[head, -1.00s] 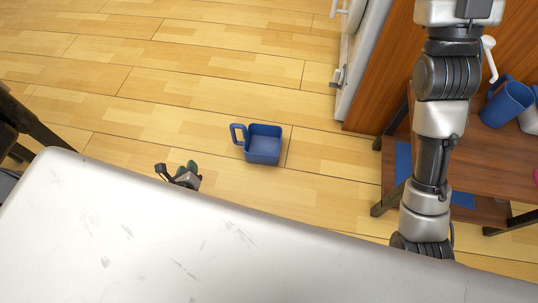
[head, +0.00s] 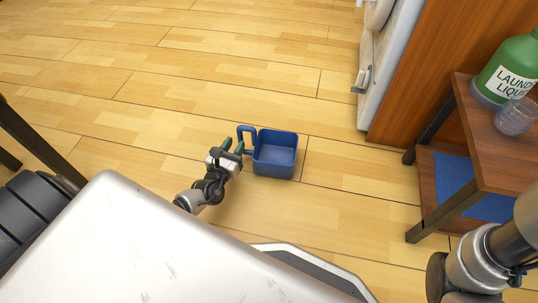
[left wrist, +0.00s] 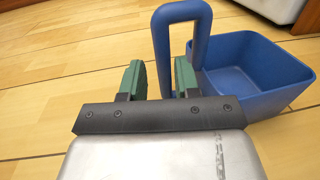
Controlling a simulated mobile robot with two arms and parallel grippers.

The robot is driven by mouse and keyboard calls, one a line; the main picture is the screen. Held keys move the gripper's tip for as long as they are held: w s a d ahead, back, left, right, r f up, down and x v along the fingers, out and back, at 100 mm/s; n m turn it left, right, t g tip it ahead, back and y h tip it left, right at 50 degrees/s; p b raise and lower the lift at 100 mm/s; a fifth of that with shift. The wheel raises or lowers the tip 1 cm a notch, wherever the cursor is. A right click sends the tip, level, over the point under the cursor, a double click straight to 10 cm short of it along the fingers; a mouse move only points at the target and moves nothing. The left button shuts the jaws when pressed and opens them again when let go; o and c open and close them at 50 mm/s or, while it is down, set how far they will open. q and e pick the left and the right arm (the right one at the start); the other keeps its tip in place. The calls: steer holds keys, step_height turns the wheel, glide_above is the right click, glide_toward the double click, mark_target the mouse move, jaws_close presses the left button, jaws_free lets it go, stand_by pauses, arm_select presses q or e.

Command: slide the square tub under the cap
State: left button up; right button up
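The square tub (head: 275,158) is a blue, open, empty box with a loop handle on its left side. It stands upright on the floor, and it also shows in the left wrist view (left wrist: 255,72). My left gripper (head: 232,147) is just left of the handle. A translucent, bluish cup-shaped thing (head: 516,116), possibly the cap, is at the right. My right gripper is out of view.
A green laundry liquid bottle (head: 515,65) stands on a brown wooden shelf unit (head: 490,150) at the right. A blue mat (head: 462,185) lies on its lower shelf. A white cabinet or appliance (head: 375,75) stands behind. Floor around the tub is clear.

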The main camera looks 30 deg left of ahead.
mark_target(239, 139)
arm_select(q)
steer(key=w+b, duration=0.3)
steer(key=w, duration=0.2)
steer(key=shift+w+a, duration=0.1)
steer(key=shift+w, duration=0.15)
steer(key=shift+r, duration=0.1)
jaws_close()
